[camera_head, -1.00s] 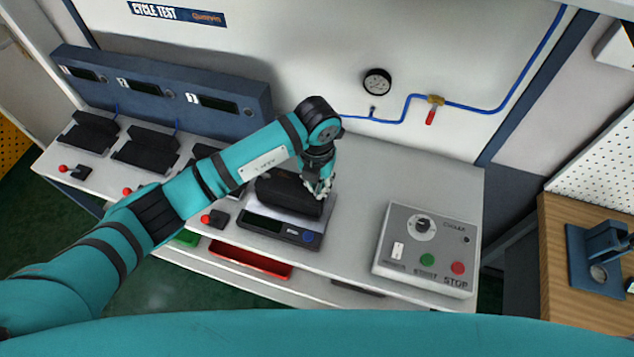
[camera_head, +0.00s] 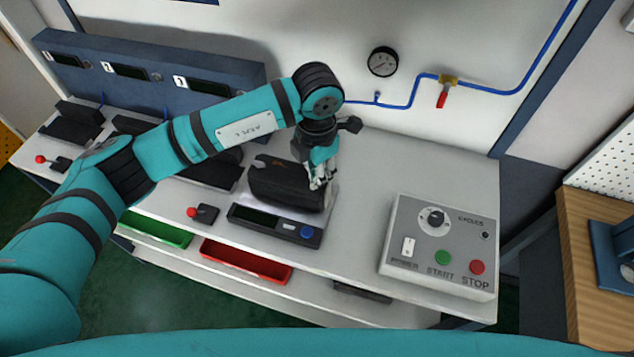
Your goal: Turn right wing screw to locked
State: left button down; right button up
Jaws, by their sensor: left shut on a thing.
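The black positioner (camera_head: 284,188) sits on a scale with a dark display panel (camera_head: 272,225) at the front of the bench. My left gripper (camera_head: 320,182) comes down at the positioner's right end. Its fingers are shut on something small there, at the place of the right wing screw. The screw itself is hidden by the fingers, so its angle cannot be told. A small grey part (camera_head: 260,163) shows at the positioner's upper left; I cannot tell if it is the other wing screw. My right gripper is not in view.
A grey control box (camera_head: 440,245) with a knob and start and stop buttons stands to the right. Red (camera_head: 246,262) and green (camera_head: 157,233) trays lie below the bench front. A gauge (camera_head: 383,61) and blue pipe are on the back wall. The bench behind the control box is clear.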

pick_arm(q)
jog(key=m+b, duration=0.8)
jog(key=b, duration=0.3)
jog(key=shift+f, duration=0.2)
jog(key=shift+r+m+b, duration=0.25)
jog(key=shift+m+b, duration=1.35)
jog(key=shift+b, duration=0.1)
jog(key=c, duration=1.5)
grip_release()
notch_tip(320, 180, up, 12)
